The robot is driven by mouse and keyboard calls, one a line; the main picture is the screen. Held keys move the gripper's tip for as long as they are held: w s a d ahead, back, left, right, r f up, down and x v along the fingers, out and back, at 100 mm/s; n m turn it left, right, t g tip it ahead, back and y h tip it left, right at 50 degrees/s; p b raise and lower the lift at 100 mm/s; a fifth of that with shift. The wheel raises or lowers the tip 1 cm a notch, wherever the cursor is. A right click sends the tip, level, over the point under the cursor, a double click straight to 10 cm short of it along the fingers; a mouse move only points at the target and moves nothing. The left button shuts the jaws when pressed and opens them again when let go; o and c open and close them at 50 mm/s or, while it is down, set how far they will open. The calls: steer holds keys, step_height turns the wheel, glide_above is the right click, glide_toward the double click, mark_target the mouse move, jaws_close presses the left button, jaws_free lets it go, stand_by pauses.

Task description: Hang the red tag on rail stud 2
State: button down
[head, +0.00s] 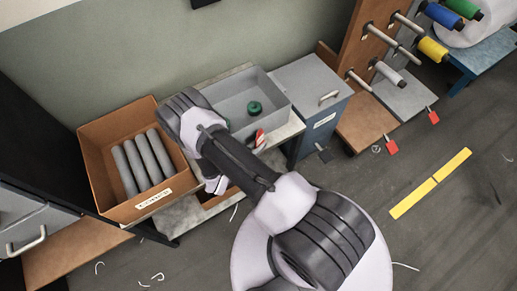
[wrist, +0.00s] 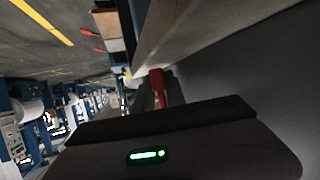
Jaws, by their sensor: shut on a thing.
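My gripper (wrist: 159,92) is shut on a red tag (wrist: 158,80) in the wrist view, with the tag narrow between the dark fingertips. A pale edge and a grey surface lie close on the right of the tag there. In the head view my arm reaches over the bench and hides most of the gripper. A small red and white patch (head: 260,137) shows just right of the arm by the grey tray. I cannot tell surely if it is the held tag. Stud 2 cannot be made out in either view.
A grey tray (head: 279,91) holds a green ring (head: 254,108). An orange bin (head: 92,138) with grey rolls stands left. The floor around the yellow stripe (head: 430,184) is open.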

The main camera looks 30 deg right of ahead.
steer(key=shift+f, duration=0.25)
steer(key=shift+f, duration=0.2)
steer(key=c, duration=1.6)
jaws_free()
steer(key=shift+c, duration=0.2)
